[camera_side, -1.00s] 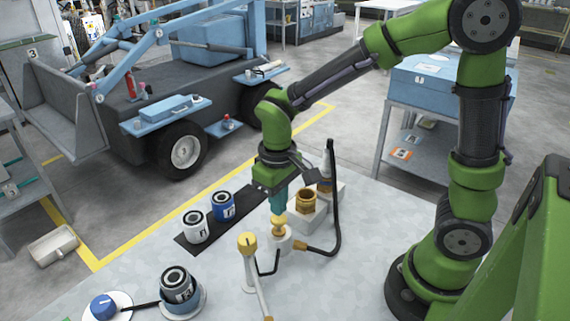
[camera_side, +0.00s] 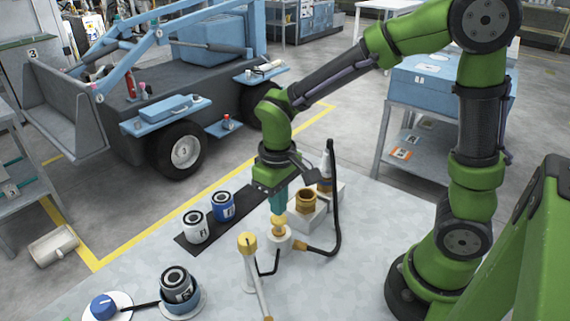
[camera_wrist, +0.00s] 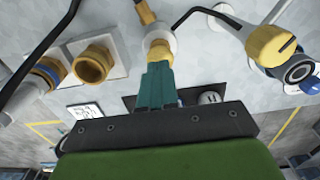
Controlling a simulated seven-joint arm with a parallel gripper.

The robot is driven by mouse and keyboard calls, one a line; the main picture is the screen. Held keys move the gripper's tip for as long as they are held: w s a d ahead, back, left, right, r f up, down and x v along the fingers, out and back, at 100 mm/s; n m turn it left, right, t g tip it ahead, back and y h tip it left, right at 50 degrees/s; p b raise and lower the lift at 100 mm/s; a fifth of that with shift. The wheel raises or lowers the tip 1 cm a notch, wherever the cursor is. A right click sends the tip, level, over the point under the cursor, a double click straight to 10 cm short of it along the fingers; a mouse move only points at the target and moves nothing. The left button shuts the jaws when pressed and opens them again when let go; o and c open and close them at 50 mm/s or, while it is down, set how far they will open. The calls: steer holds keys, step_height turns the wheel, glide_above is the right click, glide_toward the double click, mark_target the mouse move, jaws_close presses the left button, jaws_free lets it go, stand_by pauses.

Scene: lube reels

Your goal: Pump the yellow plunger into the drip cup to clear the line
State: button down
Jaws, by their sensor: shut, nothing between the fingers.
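The yellow plunger (camera_side: 279,228) stands on a white pump base (camera_side: 279,243) on the table. It also shows in the wrist view (camera_wrist: 158,47). My gripper (camera_side: 278,212) points down with its teal fingers shut and empty, the tips at the top of the plunger. They look touching, but I cannot tell for sure. A yellow-brown cup (camera_side: 306,201), which looks like the drip cup, sits on a pale block right of the plunger. It also shows in the wrist view (camera_wrist: 93,65). A black hose with a brass fitting (camera_side: 300,248) runs from the base and arches up beside the block.
White (camera_side: 195,227) and blue (camera_side: 223,206) reels stand on a dark mat to the left. A yellow-capped lever (camera_side: 248,244) is close in front of the pump. A reel (camera_side: 177,285) sits in a blue-grey holder near a blue knob (camera_side: 103,306). The table front is mostly bare.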

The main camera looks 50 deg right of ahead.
steer(key=shift+f, duration=0.15)
steer(key=shift+f, duration=1.75)
steer(key=shift+r, duration=3.8)
steer(key=shift+r, duration=0.1)
steer(key=shift+f, duration=2)
steer(key=shift+f, duration=0.2)
